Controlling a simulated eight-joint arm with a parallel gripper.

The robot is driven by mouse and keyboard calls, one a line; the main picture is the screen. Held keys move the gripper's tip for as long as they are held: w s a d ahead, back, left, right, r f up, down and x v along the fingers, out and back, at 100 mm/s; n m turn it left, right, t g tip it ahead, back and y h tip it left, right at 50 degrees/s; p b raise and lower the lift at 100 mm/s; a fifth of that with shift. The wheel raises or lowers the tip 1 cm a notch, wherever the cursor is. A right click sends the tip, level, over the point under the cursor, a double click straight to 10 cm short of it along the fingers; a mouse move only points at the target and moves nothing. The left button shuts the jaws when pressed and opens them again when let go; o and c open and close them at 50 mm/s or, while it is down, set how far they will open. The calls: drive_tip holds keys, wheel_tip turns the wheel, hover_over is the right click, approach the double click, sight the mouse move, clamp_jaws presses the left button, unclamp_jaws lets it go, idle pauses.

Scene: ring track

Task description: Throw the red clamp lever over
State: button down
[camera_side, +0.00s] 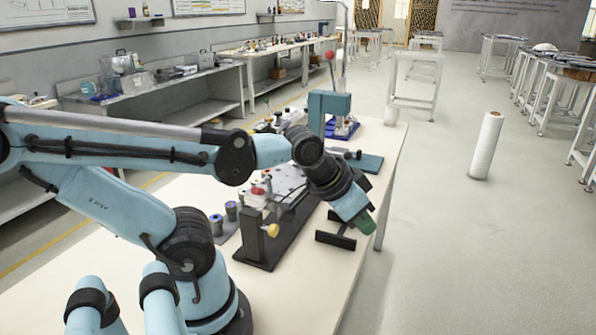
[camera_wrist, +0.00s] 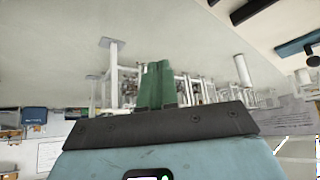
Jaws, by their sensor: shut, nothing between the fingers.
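A small red part (camera_side: 257,190) shows on the fixture (camera_side: 283,187) on the table, left of my gripper in the side view. It may be the clamp lever, but it is too small and partly covered to tell its shape or position. In the wrist view the green fingers (camera_wrist: 157,86) are together and empty. That view looks out over the floor and room, and no red lever shows in it.
A black stand with a yellow knob (camera_side: 272,230) stands in front of the fixture. A black H-shaped piece (camera_side: 336,240) lies below my gripper. A teal press (camera_side: 329,108) with a red ball handle (camera_side: 330,56) stands behind. The table's front part (camera_side: 310,300) is clear.

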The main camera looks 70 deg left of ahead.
drive_tip(key=c, duration=1.7)
unclamp_jaws()
drive_tip(key=o, duration=0.5)
drive_tip(key=a, duration=0.1)
drive_tip(key=a+r, duration=0.1)
drive_tip(key=a+n+g, duration=0.1)
drive_tip(key=shift+s+r+y, duration=0.25)
drive_tip(key=shift+y, duration=0.15)
drive_tip(key=shift+o, duration=0.6)
drive_tip(key=s+a+r+n+g+y, duration=0.1)
drive_tip(key=s+a+r+n+g, duration=0.1)
drive_tip(key=a, duration=0.4)
wheel_tip(320, 180, up, 2)
drive_tip(key=shift+s+r+n+g, duration=0.1)
drive_tip(key=shift+s+n+g, duration=0.2)
drive_tip(key=shift+s+g, duration=0.3)
wheel_tip(320, 180, up, 7)
drive_tip(key=n+g, duration=0.4)
hover_over(261, 192)
drive_tip(key=d, duration=0.1)
drive_tip(key=f, duration=0.3)
drive_tip(key=a+f, duration=0.1)
drive_tip(key=f, duration=0.7)
drive_tip(key=shift+s+a+f, duration=0.15)
drive_tip(key=shift+s, duration=0.1)
clamp_jaws()
